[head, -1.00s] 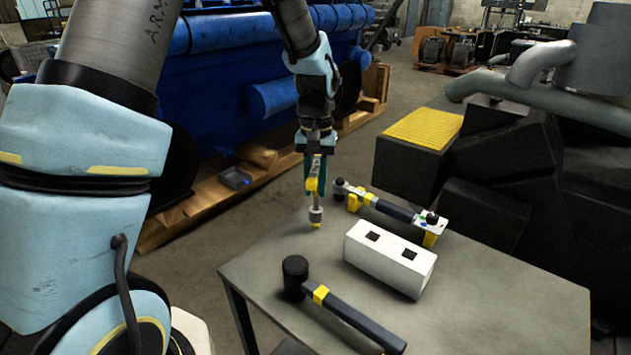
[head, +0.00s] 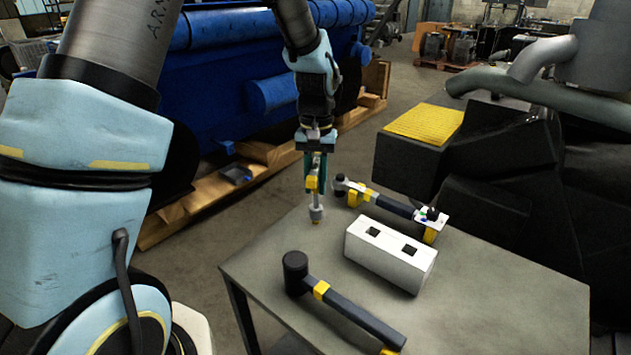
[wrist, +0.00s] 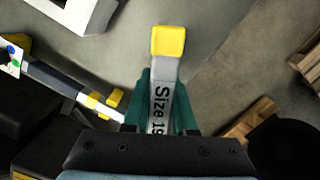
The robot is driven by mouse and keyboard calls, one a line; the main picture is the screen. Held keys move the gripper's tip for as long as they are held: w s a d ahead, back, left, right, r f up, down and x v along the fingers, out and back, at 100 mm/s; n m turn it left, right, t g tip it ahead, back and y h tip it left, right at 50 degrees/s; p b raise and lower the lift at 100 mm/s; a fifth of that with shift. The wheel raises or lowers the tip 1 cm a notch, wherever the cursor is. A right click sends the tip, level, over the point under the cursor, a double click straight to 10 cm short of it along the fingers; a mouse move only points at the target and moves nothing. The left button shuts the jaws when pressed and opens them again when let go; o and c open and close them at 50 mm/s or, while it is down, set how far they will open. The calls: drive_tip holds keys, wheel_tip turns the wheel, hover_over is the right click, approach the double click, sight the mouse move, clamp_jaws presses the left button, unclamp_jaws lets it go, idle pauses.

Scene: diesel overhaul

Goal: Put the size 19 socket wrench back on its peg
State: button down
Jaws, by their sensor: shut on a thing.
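My gripper (head: 315,172) is shut on the size 19 socket wrench (head: 316,200), its teal fingers on either side of the shaft. The wrench hangs nearly upright, socket end down, over the far left corner of the table. I cannot tell whether its lower tip touches the table. In the wrist view the wrench (wrist: 161,75) shows a grey shaft marked "Size 19", the last figure partly cut off, and a yellow end. No peg can be made out for certain. A white block (head: 390,262) with two dark square openings stands right of the wrench.
A dark-handled tool (head: 393,207) lies on yellow supports behind the white block, close to the right of my gripper. A black mallet (head: 345,310) lies at the front of the grey table (head: 480,310). The table's right side is clear. A blue engine (head: 225,85) stands behind.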

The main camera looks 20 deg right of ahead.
sight(314, 166)
drive_tip(key=shift+f+b, duration=0.45)
drive_tip(key=shift+f, duration=0.4)
drive_tip(key=shift+c, duration=0.4)
unclamp_jaws()
wheel_tip(314, 166, up, 9)
drive_tip(key=p, duration=0.7)
drive_tip(key=shift+a, duration=0.1)
